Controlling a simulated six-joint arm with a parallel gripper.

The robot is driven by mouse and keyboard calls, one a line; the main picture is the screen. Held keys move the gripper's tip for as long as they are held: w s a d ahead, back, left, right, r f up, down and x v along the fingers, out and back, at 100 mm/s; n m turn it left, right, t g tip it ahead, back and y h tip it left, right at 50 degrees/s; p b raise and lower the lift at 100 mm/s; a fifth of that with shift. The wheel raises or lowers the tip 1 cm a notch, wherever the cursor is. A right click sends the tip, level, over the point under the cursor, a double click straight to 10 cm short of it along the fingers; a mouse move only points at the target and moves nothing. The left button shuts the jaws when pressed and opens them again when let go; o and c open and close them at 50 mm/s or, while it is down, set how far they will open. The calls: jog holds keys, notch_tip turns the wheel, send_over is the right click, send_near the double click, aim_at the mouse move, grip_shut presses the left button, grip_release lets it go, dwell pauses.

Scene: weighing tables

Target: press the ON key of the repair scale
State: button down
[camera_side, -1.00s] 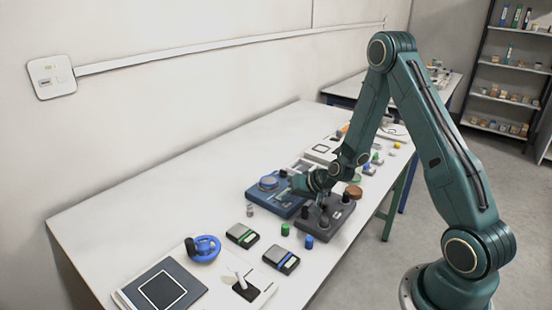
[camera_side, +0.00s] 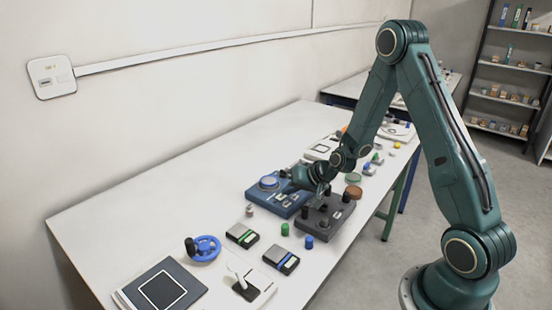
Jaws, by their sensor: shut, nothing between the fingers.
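Two larger devices stand side by side on the white table: a blue one (camera_side: 291,208) with a round blue top, and a dark grey one (camera_side: 325,223) with black knobs and a brown disc. I cannot tell by any readable label which is the repair scale, and no ON key can be made out. My gripper (camera_side: 321,198) is shut and empty. It points down over the area where the two devices meet, and its wrist hides part of both. Whether the tips touch anything is too small to tell.
In front lie a green-striped box (camera_side: 242,235), a blue-striped box (camera_side: 281,259), a green cylinder (camera_side: 285,229), a blue cylinder (camera_side: 309,242) and a blue handwheel (camera_side: 206,248). A lever panel (camera_side: 262,290) is at the near edge. The table's left side (camera_side: 150,205) is clear.

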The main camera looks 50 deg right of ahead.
jog(key=shift+r, duration=1.65)
jog(key=shift+r, duration=0.1)
jog(key=s+a+r+n+g, duration=0.1)
jog(key=s+a+r+n, duration=0.2)
jog(key=s+a+r, duration=0.3)
jog(key=s+a+r+n+g, duration=0.1)
jog(key=s+a+r+n, duration=0.2)
jog(key=r, duration=0.6)
jog(key=s+a+r+n, duration=0.1)
jog(key=s+a+r, duration=0.1)
jog(key=s, duration=0.7)
jog(key=s+a+r+g+h, duration=0.1)
jog(key=s+r, duration=0.3)
jog(key=s, duration=0.5)
jog(key=shift+s+a+n+g, duration=0.3)
jog(key=shift+s+a+n, duration=0.05)
jog(key=shift+n, duration=0.05)
